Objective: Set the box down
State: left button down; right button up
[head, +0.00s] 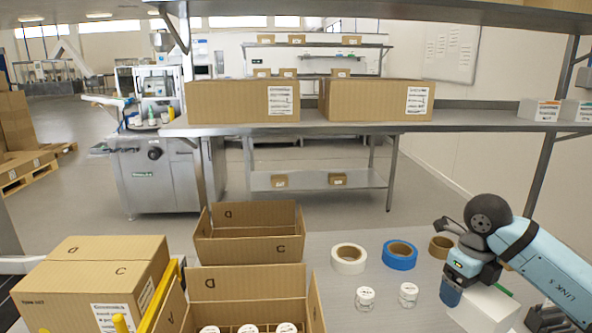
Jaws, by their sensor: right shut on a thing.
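My right gripper (474,289) is at the lower right, at the end of the light blue arm that comes in from the right. It is shut on a white box (484,312), which shows just below it, over or on the right part of the grey table (345,310). The gripper partly covers the box, and I cannot tell whether its underside touches the table. My left gripper is not in view.
Tape rolls, white (349,259), blue (399,255) and brown (441,246), lie behind two small jars (365,298) (408,294). An open carton (247,278) with jars stands at left, beside a closed carton (85,293). A shelf (470,119) spans above the table.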

jog(key=s+a+n, duration=0.4)
jog(key=n, duration=1.2)
jog(key=s+a+n, duration=0.3)
jog(key=a+n, duration=0.2)
jog(key=n, duration=1)
pick_arm(q)
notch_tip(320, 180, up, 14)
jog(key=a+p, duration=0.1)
jog(key=p, duration=1.5)
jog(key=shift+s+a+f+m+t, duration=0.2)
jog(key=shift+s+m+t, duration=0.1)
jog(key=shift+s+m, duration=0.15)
pick_arm(e)
jog(key=s+r, duration=0.1)
jog(key=r, duration=0.2)
jog(key=s+r, duration=0.1)
jog(key=r, duration=0.1)
jog(key=shift+s+d+r, duration=0.1)
jog(key=shift+s, duration=0.2)
jog(key=shift+w, duration=0.1)
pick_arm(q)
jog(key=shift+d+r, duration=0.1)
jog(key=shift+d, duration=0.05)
pick_arm(e)
jog(key=shift+w+d, duration=0.1)
